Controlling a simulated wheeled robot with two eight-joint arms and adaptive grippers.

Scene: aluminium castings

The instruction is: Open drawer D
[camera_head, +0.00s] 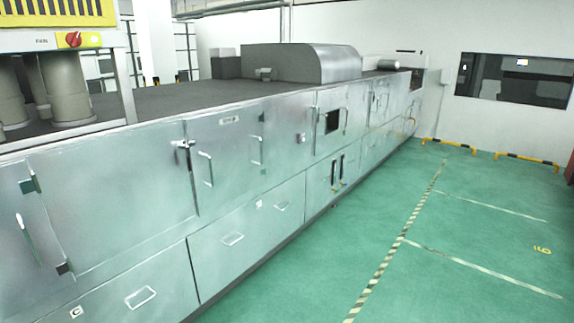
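A long grey metal cabinet runs from the lower left toward the back. Its lower row holds wide drawer fronts. The nearest drawer front (110,285) has a pale handle (140,297) and a small label (76,311) that looks like a C. Neither of my grippers is in view.
Upper doors with upright handles (206,168) line the cabinet above the drawers. A metal frame with a red knob (73,39) and grey cylinders (62,88) stands at upper left. Green floor (440,240) to the right is clear, with striped line markings. Yellow-black barriers (527,158) stand by the far wall.

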